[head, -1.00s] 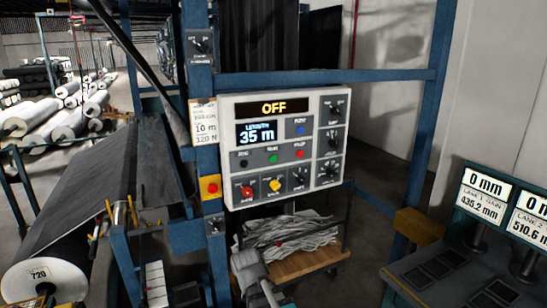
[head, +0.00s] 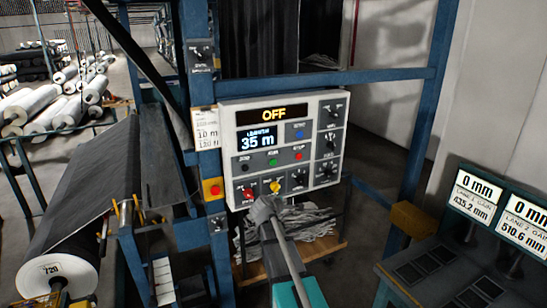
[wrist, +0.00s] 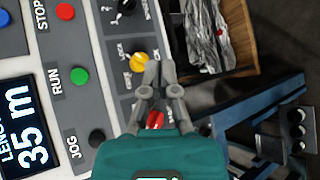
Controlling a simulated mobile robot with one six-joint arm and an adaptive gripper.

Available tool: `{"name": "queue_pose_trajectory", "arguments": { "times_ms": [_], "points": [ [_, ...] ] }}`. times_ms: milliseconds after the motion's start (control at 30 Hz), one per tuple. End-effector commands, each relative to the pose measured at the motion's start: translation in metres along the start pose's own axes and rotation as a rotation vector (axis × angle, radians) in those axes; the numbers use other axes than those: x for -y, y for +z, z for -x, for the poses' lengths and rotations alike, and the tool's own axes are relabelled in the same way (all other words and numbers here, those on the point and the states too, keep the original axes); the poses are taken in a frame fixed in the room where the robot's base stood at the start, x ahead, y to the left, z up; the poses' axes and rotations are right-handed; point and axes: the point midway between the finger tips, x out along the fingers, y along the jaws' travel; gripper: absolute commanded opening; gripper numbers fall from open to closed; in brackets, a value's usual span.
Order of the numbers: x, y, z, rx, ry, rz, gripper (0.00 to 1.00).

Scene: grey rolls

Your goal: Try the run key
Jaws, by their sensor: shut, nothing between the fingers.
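The control panel (head: 228,148) is a pale box on a blue frame, with a display reading OFF and a screen reading 35 m. A green button (head: 272,162) sits in its middle row; in the wrist view the green button (wrist: 79,76) is beside the label RUN. My gripper (head: 264,203) is shut and empty at the panel's lower edge. In the wrist view its closed fingertips (wrist: 153,72) overlap the lower row, close to the yellow knob (wrist: 138,62), with the red knob (wrist: 155,119) partly hidden behind the fingers. I cannot tell whether they touch the panel.
A black button (wrist: 96,138) labelled JOG and a red button (wrist: 65,12) labelled STOP flank the green one. A wooden cart (head: 325,252) with grey scraps stands below the panel. A console (head: 440,270) is at right, a fabric roll (head: 60,275) at left.

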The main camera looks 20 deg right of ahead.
Motion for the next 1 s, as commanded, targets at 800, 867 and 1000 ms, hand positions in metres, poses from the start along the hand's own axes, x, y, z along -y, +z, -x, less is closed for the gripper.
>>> {"name": "queue_pose_trajectory", "arguments": {
  "times_ms": [800, 867, 1000],
  "points": [
    [-0.097, 0.004, -0.024, 0.008, 0.247, 0.375, 0.00],
    [-0.097, 0.004, -0.025, 0.008, 0.247, 0.374, 0.00],
    [-0.098, 0.002, -0.026, 0.008, 0.246, 0.374, 0.00]
  ]
}}
